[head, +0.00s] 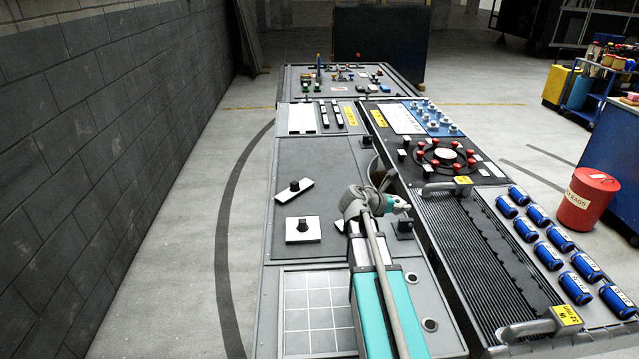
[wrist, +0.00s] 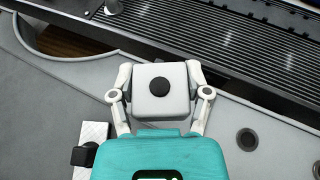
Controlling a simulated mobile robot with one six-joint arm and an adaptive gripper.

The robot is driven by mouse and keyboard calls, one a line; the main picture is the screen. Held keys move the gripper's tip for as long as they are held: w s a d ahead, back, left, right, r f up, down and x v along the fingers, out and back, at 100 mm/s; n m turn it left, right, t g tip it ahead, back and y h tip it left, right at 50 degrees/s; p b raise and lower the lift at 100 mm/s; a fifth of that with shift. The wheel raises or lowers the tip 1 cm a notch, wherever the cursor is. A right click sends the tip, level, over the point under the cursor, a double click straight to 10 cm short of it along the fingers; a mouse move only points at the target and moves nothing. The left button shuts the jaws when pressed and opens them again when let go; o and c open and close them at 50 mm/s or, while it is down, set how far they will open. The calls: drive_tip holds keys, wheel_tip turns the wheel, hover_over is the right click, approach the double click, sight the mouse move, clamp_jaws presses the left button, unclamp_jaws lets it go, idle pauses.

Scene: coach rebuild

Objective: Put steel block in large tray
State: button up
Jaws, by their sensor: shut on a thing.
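A pale grey square block (wrist: 160,108) with a round black knob on top sits between my fingers in the wrist view; I take it as the steel block. My gripper (wrist: 160,90) is shut on its two sides. In the head view my gripper (head: 400,206) is over the right edge of the dark bench panel, beside the ribbed black unit. Whether the block touches the panel is unclear. Which surface is the large tray is not clear; a pale gridded square panel (head: 308,312) lies at the near left of the bench.
A white plate with a black knob (head: 303,238) and a white bar with a knob (head: 305,192) lie on the bench. The ribbed unit (head: 470,255) has raised pipes at both ends. A round opening (wrist: 60,42) is nearby.

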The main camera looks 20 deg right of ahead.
drive_tip(key=w+a+n+t+y, duration=0.1)
drive_tip(key=w+a+n+t, duration=0.2)
drive_tip(key=w+a, duration=1.1)
drive_tip(key=w+t, duration=0.1)
drive_tip(key=w, duration=0.3)
drive_tip(key=shift+w+n, duration=0.15)
drive_tip(key=shift+n, duration=0.15)
drive_tip(key=b, duration=0.9)
hover_over(340, 195)
wheel_tip(340, 195, down, 9)
drive_tip(key=shift+r, duration=0.1)
